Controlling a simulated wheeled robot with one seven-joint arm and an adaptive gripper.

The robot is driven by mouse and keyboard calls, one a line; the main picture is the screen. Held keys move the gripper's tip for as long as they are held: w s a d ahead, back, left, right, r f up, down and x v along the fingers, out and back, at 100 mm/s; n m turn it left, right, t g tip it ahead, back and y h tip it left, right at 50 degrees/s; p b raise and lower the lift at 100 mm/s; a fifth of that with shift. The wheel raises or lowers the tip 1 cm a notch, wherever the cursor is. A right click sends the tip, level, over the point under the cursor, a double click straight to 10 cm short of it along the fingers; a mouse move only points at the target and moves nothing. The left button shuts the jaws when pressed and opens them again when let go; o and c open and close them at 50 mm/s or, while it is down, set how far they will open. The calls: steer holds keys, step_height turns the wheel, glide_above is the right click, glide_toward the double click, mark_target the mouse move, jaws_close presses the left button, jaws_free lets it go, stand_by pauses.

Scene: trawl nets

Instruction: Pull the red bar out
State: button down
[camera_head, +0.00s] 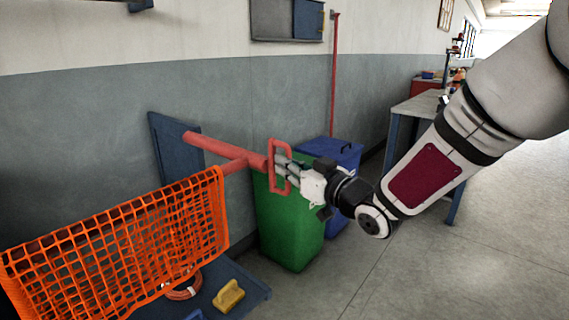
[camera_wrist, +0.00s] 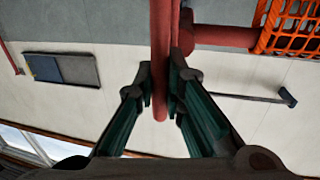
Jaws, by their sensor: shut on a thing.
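The red bar (camera_head: 215,147) stands out from a dark blue plate (camera_head: 170,145) on the wall. It ends in a red loop handle (camera_head: 281,168). My gripper (camera_head: 286,168) is at the loop handle, with its fingers shut on it. In the wrist view the red handle (camera_wrist: 159,50) runs between the two fingers of my gripper (camera_wrist: 160,85). An orange net (camera_head: 120,245) hangs beside the bar at the lower left, and its corner also shows in the wrist view (camera_wrist: 292,25).
A green bin (camera_head: 285,230) stands below the handle, with a blue bin (camera_head: 333,150) behind it. A yellow object (camera_head: 229,296) and an orange coil (camera_head: 183,290) lie on a blue base (camera_head: 250,285). A workbench (camera_head: 415,108) is at the right. The floor (camera_head: 450,270) in front is clear.

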steer(key=c, duration=1.7)
jaws_free()
steer(key=shift+o, duration=0.2)
steer(key=v, duration=1.2)
